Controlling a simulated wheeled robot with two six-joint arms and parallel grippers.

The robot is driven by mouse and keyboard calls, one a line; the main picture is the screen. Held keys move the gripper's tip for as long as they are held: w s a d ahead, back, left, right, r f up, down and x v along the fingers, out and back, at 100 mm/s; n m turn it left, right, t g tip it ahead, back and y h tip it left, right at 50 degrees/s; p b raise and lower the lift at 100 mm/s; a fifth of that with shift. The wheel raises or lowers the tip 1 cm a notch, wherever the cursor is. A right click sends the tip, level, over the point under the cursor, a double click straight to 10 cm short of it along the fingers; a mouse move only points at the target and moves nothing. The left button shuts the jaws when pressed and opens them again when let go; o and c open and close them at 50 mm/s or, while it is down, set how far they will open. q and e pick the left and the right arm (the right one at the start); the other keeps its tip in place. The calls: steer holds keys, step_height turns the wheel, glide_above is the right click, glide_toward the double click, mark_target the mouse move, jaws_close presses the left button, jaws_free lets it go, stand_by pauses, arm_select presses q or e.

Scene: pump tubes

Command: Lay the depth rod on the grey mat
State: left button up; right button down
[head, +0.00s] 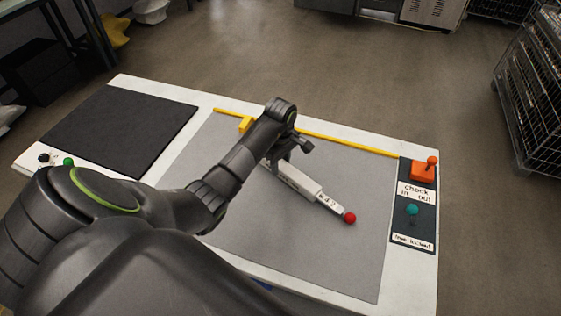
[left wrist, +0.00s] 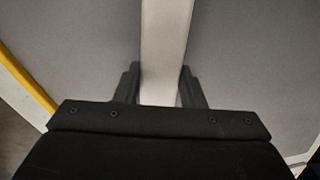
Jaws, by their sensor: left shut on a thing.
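A long pale bar (head: 298,181) with a narrower marked section and a red ball (head: 350,218) at its near right end shows over the grey mat (head: 340,260). It appears to be the depth rod, though its far end is hidden behind my left arm. My left gripper (head: 286,158) is shut on this bar. In the left wrist view the bar (left wrist: 166,30) runs between the two fingers (left wrist: 160,72). I cannot tell whether the bar touches the mat or is a little above it. My right gripper is not in view.
A yellow strip (head: 340,142) with a yellow block (head: 245,125) runs along the mat's back edge. A black pad (head: 120,130) lies at the left. A dark panel (head: 411,230) with an orange lever (head: 424,170) and a green knob (head: 412,209) stands at the right. The mat's near right part is clear.

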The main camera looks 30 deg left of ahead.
mark_target(280, 163)
arm_select(q)
steer(key=shift+f, duration=0.1)
steer(key=o, duration=1.2)
steer(key=shift+o, duration=0.2)
steer(key=shift+r, duration=0.25)
step_height(280, 163, up, 7)
steer(key=shift+f, duration=0.1)
steer(key=shift+r+p, duration=2.15)
steer(key=shift+r, duration=0.35)
